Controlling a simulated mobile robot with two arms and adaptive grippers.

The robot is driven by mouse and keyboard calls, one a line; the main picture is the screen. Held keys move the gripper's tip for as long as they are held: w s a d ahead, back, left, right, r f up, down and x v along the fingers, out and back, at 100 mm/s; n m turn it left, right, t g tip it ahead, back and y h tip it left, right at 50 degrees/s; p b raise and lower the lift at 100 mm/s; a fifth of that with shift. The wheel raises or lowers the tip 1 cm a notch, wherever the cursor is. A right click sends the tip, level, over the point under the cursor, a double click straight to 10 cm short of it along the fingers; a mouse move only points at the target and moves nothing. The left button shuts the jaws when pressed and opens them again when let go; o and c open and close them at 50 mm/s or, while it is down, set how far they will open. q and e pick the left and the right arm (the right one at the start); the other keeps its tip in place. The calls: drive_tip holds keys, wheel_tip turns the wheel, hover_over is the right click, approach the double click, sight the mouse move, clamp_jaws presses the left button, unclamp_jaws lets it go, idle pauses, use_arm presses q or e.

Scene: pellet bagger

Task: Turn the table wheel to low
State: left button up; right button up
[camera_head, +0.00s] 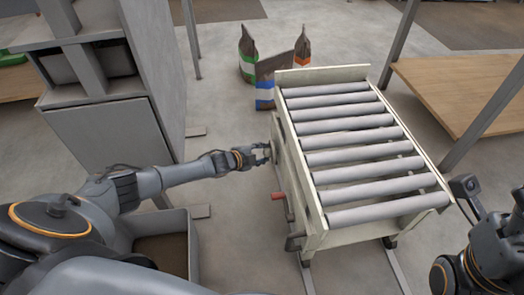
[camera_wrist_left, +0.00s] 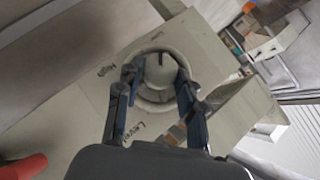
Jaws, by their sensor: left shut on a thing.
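The table wheel (camera_wrist_left: 160,66) is a pale round knob with a dark mark on its rim, on the side panel of the roller table (camera_head: 362,222). In the left wrist view, "High" is written to its left and "Level" below it; no "Low" label is readable. My left gripper (camera_head: 264,154) is at the table's left side. Its two fingers (camera_wrist_left: 157,76) are shut on opposite sides of the wheel. Part of the wheel is hidden behind the fingers. My right arm is at the lower right; what seems to be its gripper (camera_head: 467,190) shows too partially to judge.
A red handle (camera_head: 278,195) sticks out of the table's left side, nearer me than the left gripper. Several bags (camera_head: 270,72) stand on the floor behind the table. A grey cabinet (camera_head: 110,130) is at left, a wooden bench (camera_head: 455,85) at right, and an open bin (camera_head: 185,222) below my left arm.

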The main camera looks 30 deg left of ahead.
use_arm(q)
drive_tip(key=shift+n+g, duration=0.3)
idle(0.5)
drive_tip(key=shift+w, duration=0.1)
drive_tip(key=o, duration=1.2)
drive_tip(key=shift+v, duration=6.05)
